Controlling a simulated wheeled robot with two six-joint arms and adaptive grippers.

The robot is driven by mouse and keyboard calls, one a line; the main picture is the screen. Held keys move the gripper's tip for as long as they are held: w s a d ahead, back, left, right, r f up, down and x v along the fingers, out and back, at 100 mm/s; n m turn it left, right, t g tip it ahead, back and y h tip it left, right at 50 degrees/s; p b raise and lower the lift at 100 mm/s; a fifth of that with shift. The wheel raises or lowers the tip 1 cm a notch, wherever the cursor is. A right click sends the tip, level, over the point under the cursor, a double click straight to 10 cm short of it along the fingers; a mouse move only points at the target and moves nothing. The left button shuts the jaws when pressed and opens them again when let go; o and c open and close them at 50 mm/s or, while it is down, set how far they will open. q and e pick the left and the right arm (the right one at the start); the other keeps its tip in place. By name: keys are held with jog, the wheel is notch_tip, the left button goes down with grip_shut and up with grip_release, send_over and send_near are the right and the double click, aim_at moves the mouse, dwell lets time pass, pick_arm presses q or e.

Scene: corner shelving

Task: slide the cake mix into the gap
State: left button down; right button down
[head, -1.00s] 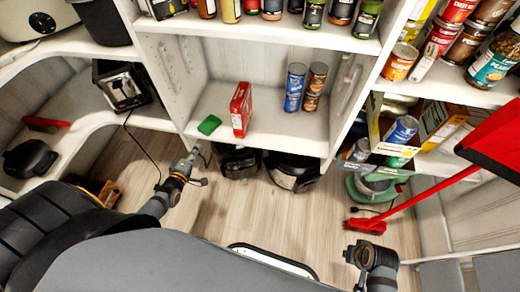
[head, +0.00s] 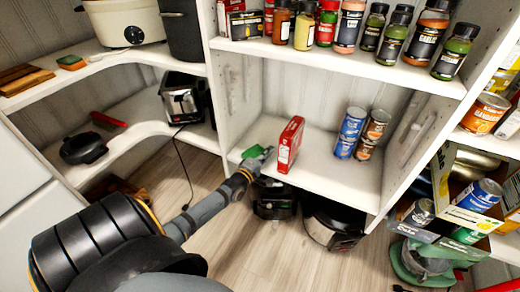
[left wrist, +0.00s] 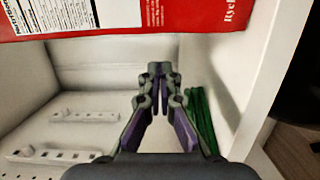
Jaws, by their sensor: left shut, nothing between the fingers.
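The cake mix appears to be the red box (head: 289,144) standing upright on the middle shelf (head: 330,172) near its front edge; its label is too small to read in the head view. In the left wrist view the red box (left wrist: 190,18) fills the top, with a white printed panel. My left gripper (head: 266,154) is shut and empty, at shelf height just left of the box. Its closed fingertips (left wrist: 159,70) point toward the box and look slightly apart from it. Open shelf lies between the box and the cans. My right gripper is out of view.
A green object (head: 250,152) lies just left of my left gripper, partly hidden; it also shows in the left wrist view (left wrist: 200,115). Blue cans (head: 350,130) and orange cans (head: 372,132) stand stacked right of the box. Upright panels bound the shelf; jars stand above.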

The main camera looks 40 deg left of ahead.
pick_arm(q)
jog(key=d, duration=0.3)
jog(key=shift+w+r, duration=0.1)
jog(key=shift+w, duration=0.25)
jog(key=shift+d, duration=0.15)
jog(key=w+d, duration=0.1)
jog(key=d, duration=0.3)
jog(key=w+d, duration=0.1)
jog(key=d, duration=0.3)
jog(key=w+d, duration=0.2)
jog(key=d, duration=0.2)
jog(key=shift+d, duration=0.1)
